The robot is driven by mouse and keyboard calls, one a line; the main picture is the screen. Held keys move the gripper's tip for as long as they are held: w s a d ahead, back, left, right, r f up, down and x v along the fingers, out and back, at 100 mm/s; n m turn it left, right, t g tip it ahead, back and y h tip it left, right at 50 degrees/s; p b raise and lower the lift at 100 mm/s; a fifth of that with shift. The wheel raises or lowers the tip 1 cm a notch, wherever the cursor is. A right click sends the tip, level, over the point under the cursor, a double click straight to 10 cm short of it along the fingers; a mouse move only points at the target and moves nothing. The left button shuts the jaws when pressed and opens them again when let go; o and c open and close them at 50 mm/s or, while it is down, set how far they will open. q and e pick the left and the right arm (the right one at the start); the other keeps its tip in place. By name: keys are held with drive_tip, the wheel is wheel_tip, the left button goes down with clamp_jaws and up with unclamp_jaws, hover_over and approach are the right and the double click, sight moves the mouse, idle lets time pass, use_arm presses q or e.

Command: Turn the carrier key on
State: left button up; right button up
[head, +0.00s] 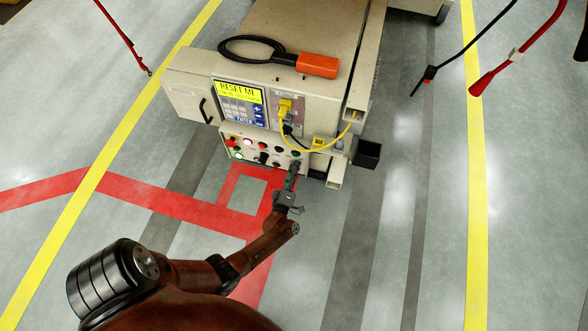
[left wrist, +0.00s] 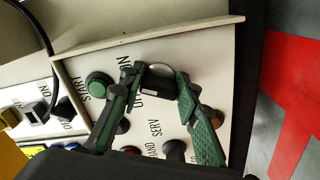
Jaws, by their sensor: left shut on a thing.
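The carrier key (left wrist: 158,86) is a dark round-topped piece with a pale strip, on the white control panel (head: 230,151) on the carrier's end. ON and OFF labels stand beside it in the left wrist view. My left gripper (head: 294,168) reaches the panel's right part, and its fingers (left wrist: 157,82) are closed on the key from both sides. The fingers cover part of the key, so its exact angle is hard to tell. In the head view the key is hidden by the gripper. My right gripper is not in view.
A green START button (left wrist: 101,86) sits beside the fingers, with several knobs close by. A screen (head: 239,101) reads RESET ME. An orange handset (head: 317,65) lies on the carrier (head: 300,25). A yellow cable (head: 318,149) loops above the gripper.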

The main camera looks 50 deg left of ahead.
use_arm(q)
drive_tip(key=shift+d+f+m, duration=0.1)
drive_tip(key=shift+d+m, duration=0.05)
drive_tip(key=shift+m, duration=0.35)
drive_tip(key=o, duration=1.2)
drive_tip(key=shift+c, duration=0.2)
drive_tip(key=shift+s, duration=0.25)
drive_tip(key=v, duration=0.7)
